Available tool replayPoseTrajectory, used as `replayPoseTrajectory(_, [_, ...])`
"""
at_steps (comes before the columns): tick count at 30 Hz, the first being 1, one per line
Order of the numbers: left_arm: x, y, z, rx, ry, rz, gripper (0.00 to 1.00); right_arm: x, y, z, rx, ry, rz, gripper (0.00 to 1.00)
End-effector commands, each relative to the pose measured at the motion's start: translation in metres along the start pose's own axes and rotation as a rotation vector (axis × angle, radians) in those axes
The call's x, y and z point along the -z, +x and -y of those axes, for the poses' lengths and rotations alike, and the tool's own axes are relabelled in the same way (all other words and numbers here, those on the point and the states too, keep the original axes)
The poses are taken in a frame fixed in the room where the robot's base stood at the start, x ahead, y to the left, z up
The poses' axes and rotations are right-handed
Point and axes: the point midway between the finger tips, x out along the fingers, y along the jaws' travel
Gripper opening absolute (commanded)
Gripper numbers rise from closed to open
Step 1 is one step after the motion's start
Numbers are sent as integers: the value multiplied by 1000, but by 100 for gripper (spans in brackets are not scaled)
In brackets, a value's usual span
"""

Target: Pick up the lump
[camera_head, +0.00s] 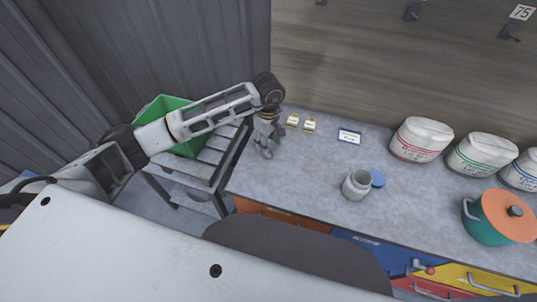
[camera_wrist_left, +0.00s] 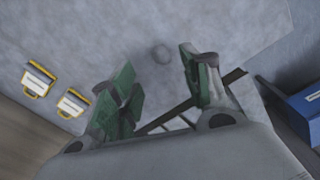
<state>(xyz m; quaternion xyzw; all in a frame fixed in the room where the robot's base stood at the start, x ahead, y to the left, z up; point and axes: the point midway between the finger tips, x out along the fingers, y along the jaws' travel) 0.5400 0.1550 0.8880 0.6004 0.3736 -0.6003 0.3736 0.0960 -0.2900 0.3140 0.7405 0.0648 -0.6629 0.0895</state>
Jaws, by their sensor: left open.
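A small grey rounded lump (camera_wrist_left: 161,54) lies on the grey counter in the left wrist view, just beyond my left fingertips and roughly centred between them. Its colour is close to the counter's. I cannot make it out in the head view, where my left gripper (camera_head: 267,146) is low over the counter's left end. In the left wrist view my left gripper (camera_wrist_left: 152,78) is open, its green-padded fingers apart with nothing between them. My right gripper is not in view.
A green bin (camera_head: 165,105) sits on the left rack.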

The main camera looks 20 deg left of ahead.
Motion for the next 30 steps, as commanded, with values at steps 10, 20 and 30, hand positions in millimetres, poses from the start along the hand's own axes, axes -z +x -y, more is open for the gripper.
replayPoseTrajectory(10, [0, 6, 0, 1, 1, 0, 47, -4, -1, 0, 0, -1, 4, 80])
replayPoseTrajectory(20, [-1, 14, 1, 1, 1, 1, 47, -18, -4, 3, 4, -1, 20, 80])
replayPoseTrajectory(30, [-3, 44, 3, 2, 1, 2, 47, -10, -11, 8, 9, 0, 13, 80])
